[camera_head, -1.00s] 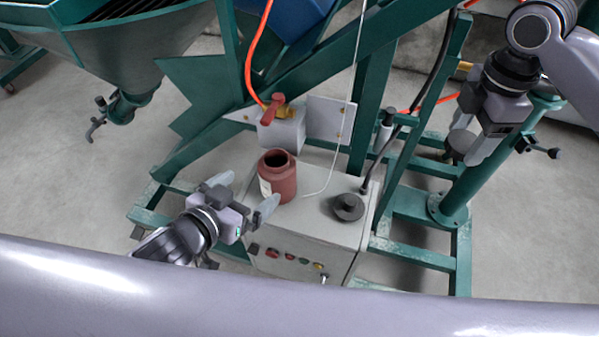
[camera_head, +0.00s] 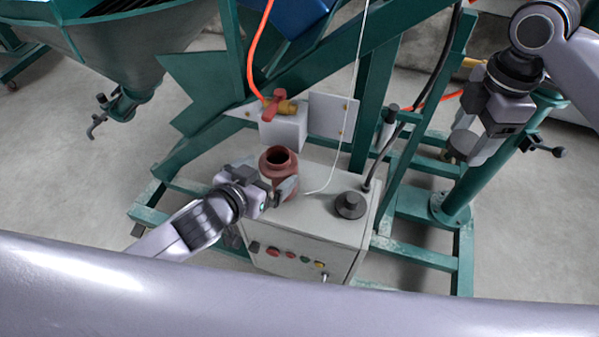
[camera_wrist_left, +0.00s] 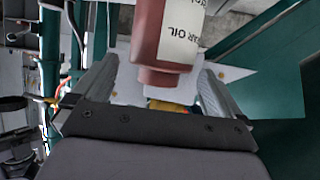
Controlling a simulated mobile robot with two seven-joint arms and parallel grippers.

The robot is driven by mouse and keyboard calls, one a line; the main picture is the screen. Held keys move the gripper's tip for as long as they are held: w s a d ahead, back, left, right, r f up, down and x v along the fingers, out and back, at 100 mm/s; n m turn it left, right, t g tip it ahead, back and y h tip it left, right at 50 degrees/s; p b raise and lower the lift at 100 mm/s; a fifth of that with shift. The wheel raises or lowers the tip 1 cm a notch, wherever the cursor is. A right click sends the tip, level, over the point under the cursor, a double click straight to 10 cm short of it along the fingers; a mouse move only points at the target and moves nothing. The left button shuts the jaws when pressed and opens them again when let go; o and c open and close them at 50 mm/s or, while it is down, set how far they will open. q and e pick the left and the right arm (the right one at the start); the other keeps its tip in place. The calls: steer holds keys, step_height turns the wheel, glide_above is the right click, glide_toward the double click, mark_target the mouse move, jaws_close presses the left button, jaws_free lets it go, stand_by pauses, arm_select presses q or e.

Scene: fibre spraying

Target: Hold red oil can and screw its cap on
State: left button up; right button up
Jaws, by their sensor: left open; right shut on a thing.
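The red oil can (camera_head: 279,163) stands upright and uncapped on the grey control box, its dark mouth facing up. My left gripper (camera_head: 266,176) is open at the can, with one finger in front of it and the other at its left side. In the left wrist view the can (camera_wrist_left: 160,45), with its white label, appears between the two spread fingers (camera_wrist_left: 158,90); I see no firm contact. My right gripper (camera_head: 466,142) is off to the right, shut on a small dark brownish piece (camera_head: 462,148), apparently the cap, partly hidden by the fingers.
The control box (camera_head: 318,212) also bears a black round knob-like part (camera_head: 349,205) with a cable nearby. A valve with a red handle (camera_head: 276,105) and orange hose is behind the can. Green frame beams (camera_head: 372,105) stand between the can and my right gripper.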

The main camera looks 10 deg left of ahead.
arm_select(q)
steer(key=shift+w, duration=0.1)
steer(key=shift+b+x, duration=0.45)
steer(key=shift+x, duration=2.15)
arm_select(e)
steer(key=shift+f, duration=0.5)
arm_select(q)
steer(key=shift+a, duration=0.1)
steer(key=c, duration=0.9)
